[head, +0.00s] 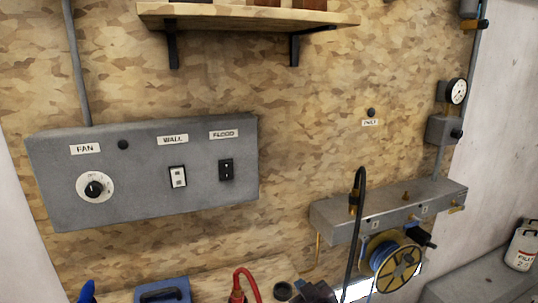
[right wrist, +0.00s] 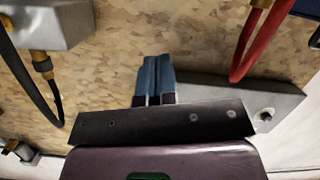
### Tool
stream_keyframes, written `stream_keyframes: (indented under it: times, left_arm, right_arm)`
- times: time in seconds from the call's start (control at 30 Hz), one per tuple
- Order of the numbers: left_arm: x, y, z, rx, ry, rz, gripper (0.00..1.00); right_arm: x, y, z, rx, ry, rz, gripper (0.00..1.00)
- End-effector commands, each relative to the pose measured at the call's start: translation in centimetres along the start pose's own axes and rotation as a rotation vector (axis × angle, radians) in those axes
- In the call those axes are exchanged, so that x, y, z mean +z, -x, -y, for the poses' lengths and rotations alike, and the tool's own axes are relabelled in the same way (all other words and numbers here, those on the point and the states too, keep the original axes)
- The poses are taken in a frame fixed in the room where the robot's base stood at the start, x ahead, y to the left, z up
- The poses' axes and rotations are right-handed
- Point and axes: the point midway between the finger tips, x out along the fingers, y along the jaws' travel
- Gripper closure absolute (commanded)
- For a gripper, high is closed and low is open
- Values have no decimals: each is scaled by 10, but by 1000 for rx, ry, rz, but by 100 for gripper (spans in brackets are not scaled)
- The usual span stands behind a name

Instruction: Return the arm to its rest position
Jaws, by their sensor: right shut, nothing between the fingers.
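My right gripper shows in the right wrist view (right wrist: 158,75), its two blue-grey fingers together with nothing between them. The patterned board lies beyond the fingertips. In the head view, a dark part of my right gripper (head: 315,292) shows at the bottom edge, between a red hose (head: 243,280) and a black hose (head: 356,240); its fingers are not clear there. The red hose also shows at the right of the right wrist view (right wrist: 255,40). My left gripper is not in view.
A grey control box (head: 140,180) with a fan dial and two switches is on the board. A metal manifold (head: 385,205) with a blue hose reel (head: 393,265) is at right. A wooden shelf (head: 240,15) is above. A white container (head: 522,247) stands far right.

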Motion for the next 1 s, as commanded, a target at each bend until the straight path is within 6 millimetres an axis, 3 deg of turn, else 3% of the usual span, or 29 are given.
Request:
stream_keyframes:
  times: [0.43, 0.7, 0.83, 1.0]
  left_arm:
    - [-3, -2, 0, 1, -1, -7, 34]
    - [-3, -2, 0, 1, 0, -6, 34]
    - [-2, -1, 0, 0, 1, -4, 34]
    - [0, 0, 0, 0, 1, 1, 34]
  right_arm:
    - [118, 147, -44, 170, -255, 55, 100]
    - [209, 241, -38, 248, -320, 255, 100]
    - [235, 269, -25, 252, -337, 325, 100]
    - [247, 284, -18, 253, -346, 360, 100]
